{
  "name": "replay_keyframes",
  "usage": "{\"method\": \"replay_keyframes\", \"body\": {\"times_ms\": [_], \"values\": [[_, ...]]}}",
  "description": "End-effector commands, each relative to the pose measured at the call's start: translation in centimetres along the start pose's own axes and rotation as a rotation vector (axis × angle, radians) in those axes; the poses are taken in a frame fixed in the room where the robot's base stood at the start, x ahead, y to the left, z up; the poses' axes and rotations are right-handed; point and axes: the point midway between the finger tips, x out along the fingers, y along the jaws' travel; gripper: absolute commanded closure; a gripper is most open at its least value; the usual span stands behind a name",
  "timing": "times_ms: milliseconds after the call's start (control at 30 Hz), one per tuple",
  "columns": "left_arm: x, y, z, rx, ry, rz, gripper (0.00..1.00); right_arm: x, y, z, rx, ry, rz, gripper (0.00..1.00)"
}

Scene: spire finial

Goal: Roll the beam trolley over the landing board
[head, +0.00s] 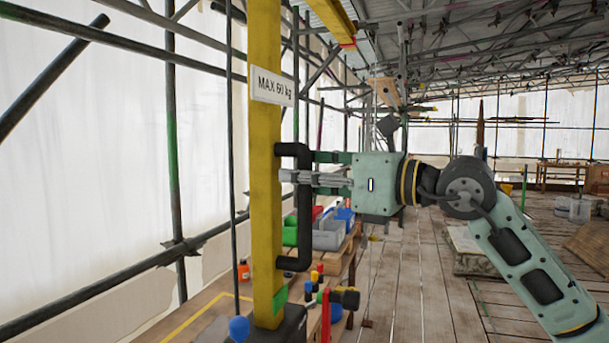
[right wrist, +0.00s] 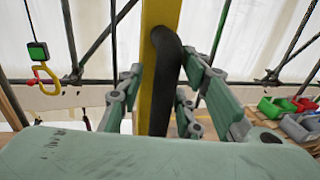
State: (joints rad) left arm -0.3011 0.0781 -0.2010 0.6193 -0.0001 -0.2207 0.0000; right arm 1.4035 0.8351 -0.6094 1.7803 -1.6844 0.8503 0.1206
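A yellow post (head: 264,190) with a "MAX 60 kg" sign (head: 272,86) stands upright in front of me. A black bracket-shaped handle (head: 304,225) is fixed to its right side; the handle also shows in the right wrist view (right wrist: 167,70). My right gripper (head: 308,173) is at the handle's upper part. In the right wrist view its fingers are spread on both sides of the handle, with gaps showing. A yellow overhead beam (head: 333,18) with a red end runs at the top. I cannot clearly make out the trolley or the landing board. My left gripper is out of view.
Coloured bins (head: 328,234) stand on a wooden bench right of the post. A yellow hook with a green block (right wrist: 45,75) hangs at left in the right wrist view. Scaffold poles (head: 172,150) line the left. The plank floor (head: 420,275) has free room.

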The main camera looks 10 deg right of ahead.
Motion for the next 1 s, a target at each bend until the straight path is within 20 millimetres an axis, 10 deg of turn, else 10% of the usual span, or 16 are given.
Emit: {"method": "replay_keyframes", "body": {"times_ms": [467,1000], "values": [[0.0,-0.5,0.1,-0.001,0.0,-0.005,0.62,-1.2,-0.3,0.1,-0.001,-0.002,-0.006,0.61],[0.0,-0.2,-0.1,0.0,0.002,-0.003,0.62,-11.1,-0.2,-0.1,0.0,0.001,-0.005,0.61]]}}
